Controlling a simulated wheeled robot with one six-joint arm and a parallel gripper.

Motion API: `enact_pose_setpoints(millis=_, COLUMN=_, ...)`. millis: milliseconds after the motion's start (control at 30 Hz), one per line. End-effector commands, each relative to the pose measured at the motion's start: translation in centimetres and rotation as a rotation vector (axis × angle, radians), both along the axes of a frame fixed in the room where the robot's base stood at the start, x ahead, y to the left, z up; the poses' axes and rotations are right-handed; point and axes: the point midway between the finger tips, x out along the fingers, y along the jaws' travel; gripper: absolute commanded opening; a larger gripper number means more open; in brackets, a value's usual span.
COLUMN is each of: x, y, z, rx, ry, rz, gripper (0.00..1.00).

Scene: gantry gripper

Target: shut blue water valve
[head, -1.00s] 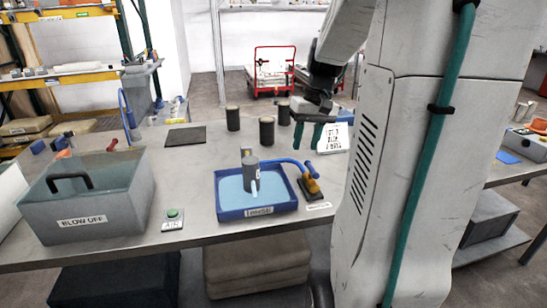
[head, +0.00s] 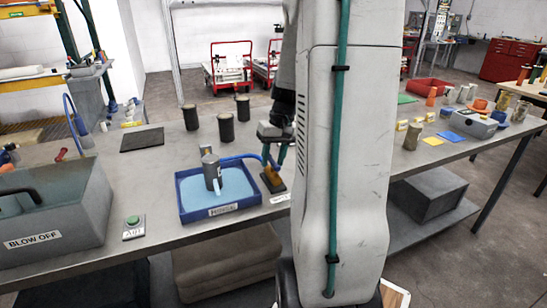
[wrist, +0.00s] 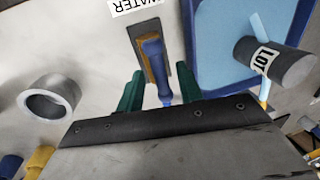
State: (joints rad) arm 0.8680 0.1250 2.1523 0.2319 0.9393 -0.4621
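The water valve (head: 273,180) stands on the table just right of a blue tray (head: 219,212), with a yellow-brown body on a dark base and a blue hose at its top. In the wrist view, its blue lever (wrist: 153,52) lies lengthwise over the yellow part, pointing toward my gripper. My gripper (head: 274,152) is above the valve in the head view. Its green fingers are spread apart in the wrist view (wrist: 159,88), one on each side of the lever's near end, with gaps showing. The gripper is open and empty. My arm hides part of the valve's surroundings.
A WATER label (wrist: 135,4) lies beside the valve. A grey ring (wrist: 50,98) lies near the gripper. Several dark cups (head: 226,127) stand behind. A BLOW OFF bin (head: 58,212) and green button (head: 133,220) are left.

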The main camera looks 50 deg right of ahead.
Motion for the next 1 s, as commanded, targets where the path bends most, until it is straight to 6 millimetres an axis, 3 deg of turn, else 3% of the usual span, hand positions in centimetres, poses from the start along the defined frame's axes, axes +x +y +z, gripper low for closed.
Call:
enact_pose_setpoints(millis=100, x=0.0, y=0.0, z=0.03, rx=0.0, ry=0.0, rz=0.0, gripper=0.36)
enact_pose_setpoints(millis=233, x=0.0, y=-0.01, z=0.04, rx=0.0, ry=0.0, rz=0.0, gripper=0.0)
enact_pose_setpoints(millis=667, x=-0.04, y=0.01, z=0.09, rx=0.0, ry=0.0, rz=-0.05, gripper=0.0)
enact_pose_setpoints(millis=1000, x=-0.14, y=0.01, z=0.12, rx=0.0, ry=-0.001, rz=-0.289, gripper=0.0)
